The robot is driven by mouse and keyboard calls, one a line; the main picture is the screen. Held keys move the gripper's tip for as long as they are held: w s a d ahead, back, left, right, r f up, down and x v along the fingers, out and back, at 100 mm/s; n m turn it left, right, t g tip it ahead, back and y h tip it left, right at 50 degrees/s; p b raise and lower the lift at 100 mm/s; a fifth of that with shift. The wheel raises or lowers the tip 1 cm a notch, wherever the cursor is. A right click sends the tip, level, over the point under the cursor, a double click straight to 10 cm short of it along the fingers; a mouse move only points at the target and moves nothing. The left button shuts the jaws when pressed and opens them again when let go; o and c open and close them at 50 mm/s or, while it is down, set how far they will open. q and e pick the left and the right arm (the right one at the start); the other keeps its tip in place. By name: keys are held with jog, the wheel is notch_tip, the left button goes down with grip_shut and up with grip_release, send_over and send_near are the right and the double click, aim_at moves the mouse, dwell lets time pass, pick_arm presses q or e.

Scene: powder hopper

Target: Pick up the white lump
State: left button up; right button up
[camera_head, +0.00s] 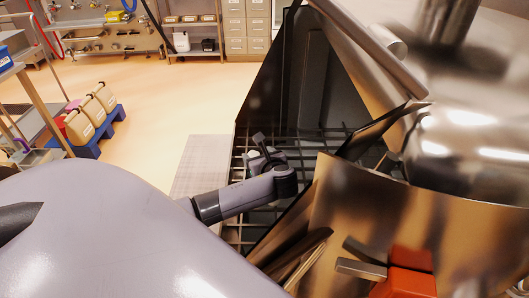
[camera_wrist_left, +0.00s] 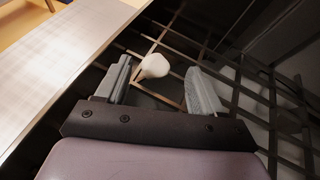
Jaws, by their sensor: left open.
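The white lump (camera_wrist_left: 153,66) is a small, rounded, off-white piece on the dark metal grid (camera_wrist_left: 172,42), as seen in the left wrist view. My left gripper (camera_wrist_left: 159,68) is open, with one finger on each side of the lump and a gap to both. I cannot tell how far above the grid the fingertips are. In the head view my left gripper (camera_head: 264,150) reaches over the grid (camera_head: 240,235) inside the dark hopper opening. A small pale patch shows there between the fingers, mostly hidden.
The hopper's dark wall (camera_head: 312,80) rises behind the grid. A shiny metal panel (camera_head: 400,215) and a metal drum (camera_head: 475,130) stand close on the right. A flat pale plate (camera_wrist_left: 60,70) borders the grid. Blurred pale shapes (camera_wrist_left: 250,95) show at the grid's right.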

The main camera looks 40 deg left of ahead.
aim_at(254, 154)
pick_arm(q)
jog(key=shift+s+d+f, duration=0.45)
jog(key=shift+s+f, duration=0.1)
jog(key=shift+f, duration=0.15)
jog(key=shift+r+b+x, duration=0.15)
jog(key=shift+b+x, duration=0.15)
jog(key=shift+x, duration=1.45)
jog(key=shift+r+b+x, duration=0.15)
jog(key=shift+b+x, duration=0.1)
jog(key=shift+x, duration=1.55)
jog(key=shift+w, duration=0.15)
jog(key=c, duration=1.1)
